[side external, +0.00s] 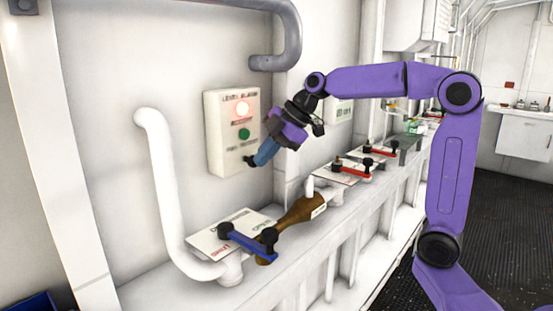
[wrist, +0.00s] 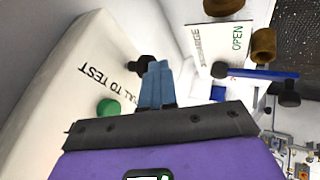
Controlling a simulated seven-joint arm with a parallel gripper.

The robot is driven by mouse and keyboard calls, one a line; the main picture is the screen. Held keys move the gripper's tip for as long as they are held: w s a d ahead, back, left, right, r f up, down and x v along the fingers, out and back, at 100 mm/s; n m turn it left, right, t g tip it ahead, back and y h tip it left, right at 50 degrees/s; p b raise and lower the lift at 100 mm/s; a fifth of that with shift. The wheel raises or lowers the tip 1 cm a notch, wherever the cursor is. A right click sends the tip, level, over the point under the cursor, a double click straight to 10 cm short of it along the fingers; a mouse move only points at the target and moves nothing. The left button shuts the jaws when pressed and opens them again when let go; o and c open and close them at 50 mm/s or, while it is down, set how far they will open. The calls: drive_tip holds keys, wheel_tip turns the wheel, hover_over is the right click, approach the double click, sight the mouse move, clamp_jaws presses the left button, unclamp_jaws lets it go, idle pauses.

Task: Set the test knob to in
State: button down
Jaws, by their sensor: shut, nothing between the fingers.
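The white alarm panel (side external: 219,145) on the wall carries a black test knob (side external: 247,160) near its lower edge. In the wrist view the knob (wrist: 142,63) stands out from the panel face beside the words "PULL TO TEST". My gripper (side external: 257,159) is shut and empty, with its blue fingers pointing down toward the knob. In the wrist view the fingertips (wrist: 158,68) are just right of the knob and overlap its edge. I cannot tell whether they touch it. How far out the knob sits is hard to judge.
Below, a ledge holds a blue-handled valve (side external: 248,244), a brown fitting (side external: 300,211) and red-handled valves (side external: 351,167). A white pipe (side external: 163,190) rises at left; a grey pipe (side external: 291,35) hangs above.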

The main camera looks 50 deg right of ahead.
drive_tip(key=shift+w, duration=0.1)
drive_tip(key=s+d+r, duration=0.3)
drive_tip(key=s+r, duration=0.5)
drive_tip(key=s, duration=0.1)
drive_tip(key=s+a+f+m+g+h, duration=0.1)
drive_tip(key=s+a+f+g, duration=0.1)
drive_tip(key=s+a+f, duration=0.4)
drive_tip(key=s+a+f+m+g, duration=0.1)
drive_tip(key=s+a+f+g, duration=0.15)
drive_tip(key=f, duration=0.55)
drive_tip(key=s+f+m+g+h, duration=0.1)
drive_tip(key=s+f+h, duration=0.2)
drive_tip(key=s+f, duration=0.8)
drive_tip(key=s, duration=0.2)
drive_tip(key=shift+s+m, duration=0.3)
drive_tip(key=shift+s, duration=0.1)
